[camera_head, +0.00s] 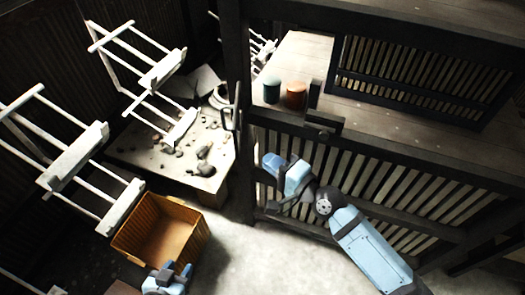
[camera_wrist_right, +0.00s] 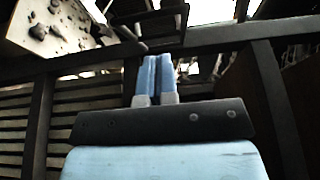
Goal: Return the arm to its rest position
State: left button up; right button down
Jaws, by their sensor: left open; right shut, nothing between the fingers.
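My right arm (camera_head: 365,245) reaches in from the lower right of the head view, in front of the slatted dark frame. Its right gripper (camera_head: 270,163) points up and left, below the buttons. In the right wrist view the two blue fingers of the right gripper (camera_wrist_right: 154,75) are together, with nothing between them. My left gripper (camera_head: 172,272) shows at the bottom edge of the head view, beside the orange crate. It is open and looks empty; the rest of the left arm is out of frame.
White hanging racks (camera_head: 75,155) fill the left side. An empty orange crate (camera_head: 203,238) stands on the floor below them. A teal button (camera_head: 272,91) and an orange button (camera_head: 295,95) stand by the dark slatted frame (camera_head: 350,180). A stone-strewn board (camera_head: 215,150) lies behind. Pale floor at bottom centre is clear.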

pick_arm(q)
jog(key=shift+w+a+f, duration=0.1)
jog(key=shift+a+f, duration=0.05)
jog(key=shift+f, duration=0.2)
pick_arm(e)
jog(key=s, duration=0.1)
jog(key=s+d, duration=0.1)
jog(key=s, duration=0.1)
jog(key=s+d, duration=0.1)
jog(key=shift+s, duration=0.15)
pick_arm(q)
jog(key=shift+a+r+p, duration=0.3)
jog(key=shift+r+p, duration=0.35)
jog(key=shift+r, duration=0.1)
pick_arm(e)
jog(key=s+d+f+n+g+h, duration=0.1)
jog(key=s+d+f+n+h, duration=0.3)
jog(key=f, duration=0.5)
jog(key=s+d+f+n+g+h, duration=0.1)
jog(key=s+d+f+n+h, duration=0.3)
jog(key=s+d+f+n, duration=0.3)
notch_tip(320, 180, down, 2)
jog(key=s+n, duration=0.1)
jog(key=s, duration=0.1)
jog(key=shift+s+n+h, duration=0.3)
jog(key=shift+s+h, duration=0.1)
